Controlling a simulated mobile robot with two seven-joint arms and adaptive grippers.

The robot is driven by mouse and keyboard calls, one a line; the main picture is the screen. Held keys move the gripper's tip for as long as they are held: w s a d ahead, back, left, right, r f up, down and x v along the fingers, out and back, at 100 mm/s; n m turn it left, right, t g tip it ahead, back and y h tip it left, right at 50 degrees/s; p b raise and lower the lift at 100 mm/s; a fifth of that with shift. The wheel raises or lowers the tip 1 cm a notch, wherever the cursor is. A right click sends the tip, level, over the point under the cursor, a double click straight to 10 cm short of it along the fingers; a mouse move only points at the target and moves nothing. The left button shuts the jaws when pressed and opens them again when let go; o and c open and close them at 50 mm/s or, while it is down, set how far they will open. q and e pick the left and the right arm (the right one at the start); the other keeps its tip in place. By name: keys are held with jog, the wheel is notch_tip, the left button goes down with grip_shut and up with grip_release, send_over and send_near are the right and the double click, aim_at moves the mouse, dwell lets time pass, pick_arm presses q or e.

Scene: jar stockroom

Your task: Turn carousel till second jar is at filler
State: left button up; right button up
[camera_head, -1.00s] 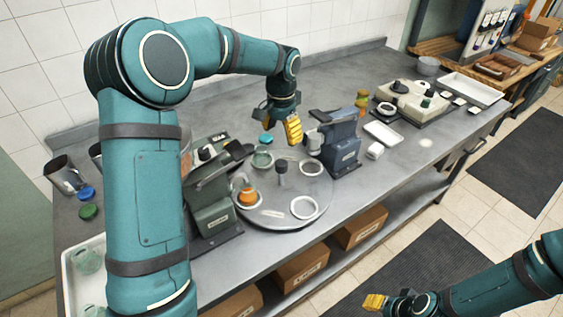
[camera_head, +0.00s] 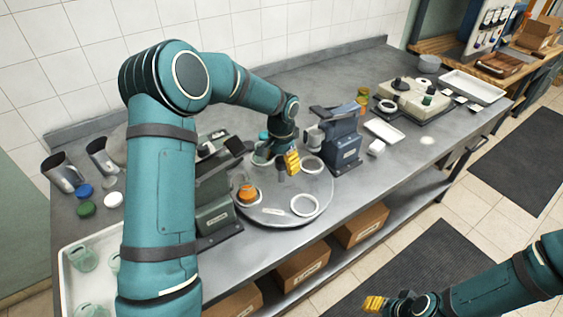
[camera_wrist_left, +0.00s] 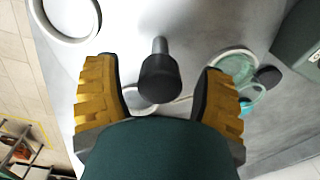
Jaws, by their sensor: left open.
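The round grey carousel (camera_head: 272,207) lies on the bench, with white ring seats around it. A jar with orange contents (camera_head: 247,193) sits at its front left, beside the grey-green machine (camera_head: 213,205). A clear greenish jar (camera_head: 261,156) is at the back, partly behind my left gripper; it also shows in the wrist view (camera_wrist_left: 234,66). My left gripper (camera_head: 291,161) is open over the carousel. In the wrist view, the carousel's dark-topped post (camera_wrist_left: 160,78) stands between its open fingers (camera_wrist_left: 158,95), with no visible contact. My right gripper (camera_head: 375,302) is low, away from the bench; its jaw state is unclear.
A blue machine (camera_head: 340,138) stands at the carousel's right. A white tray with glass jars (camera_head: 75,240) is at the left, near metal cups (camera_head: 62,172) and coloured lids (camera_head: 86,208). A beige device (camera_head: 412,98) stands farther right. The bench's front right is clear.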

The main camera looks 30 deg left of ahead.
pick_arm(q)
grip_shut()
jog(key=shift+n, duration=0.6)
jog(key=shift+n+b, duration=0.3)
jog(key=shift+n, duration=3.5)
jog(key=shift+n+p, duration=0.4)
jog(key=shift+n, duration=1.7)
jog(key=shift+n+p, duration=0.55)
jog(key=shift+n, duration=1.95)
